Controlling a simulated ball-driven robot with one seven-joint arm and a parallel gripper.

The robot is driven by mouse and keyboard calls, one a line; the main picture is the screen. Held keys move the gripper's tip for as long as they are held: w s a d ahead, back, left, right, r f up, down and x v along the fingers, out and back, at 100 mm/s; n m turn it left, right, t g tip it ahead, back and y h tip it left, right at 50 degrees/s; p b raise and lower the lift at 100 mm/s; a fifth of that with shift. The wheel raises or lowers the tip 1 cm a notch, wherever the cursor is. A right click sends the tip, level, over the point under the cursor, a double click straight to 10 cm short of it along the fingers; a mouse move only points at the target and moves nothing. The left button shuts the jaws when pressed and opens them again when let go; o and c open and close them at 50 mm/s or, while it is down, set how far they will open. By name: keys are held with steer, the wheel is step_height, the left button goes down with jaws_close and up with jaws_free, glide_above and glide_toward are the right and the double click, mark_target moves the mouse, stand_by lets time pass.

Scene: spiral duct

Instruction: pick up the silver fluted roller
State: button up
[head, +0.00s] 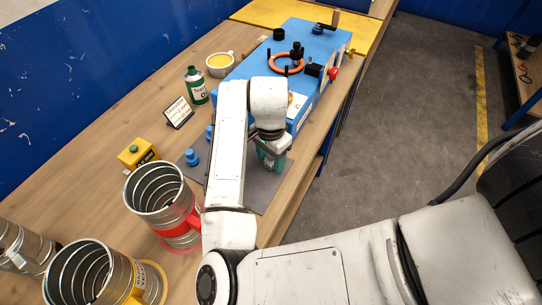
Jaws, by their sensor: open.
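My gripper (271,158) is at the end of my white arm, pointing down over the right part of the dark grey mat (256,190) near the bench's front edge. Its fingertips are small and mostly hidden from this view. I see nothing held in it. I cannot make out a silver fluted roller; my arm covers part of the mat and of the blue machine's near end. The blue machine (250,64) stands just beyond my gripper, with an orange ring (286,64) and black posts on top.
Ribbed metal ducts, one with a red band (152,190) and one with a yellow band (77,278), stand at lower left. Blue pegs (192,158), a yellow box (138,153), a sign (179,113), a green bottle (196,85) and a cup (220,66) stand left of my arm.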

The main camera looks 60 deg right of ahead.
jaws_close()
stand_by(0.4)
steer(key=shift+r, duration=0.1)
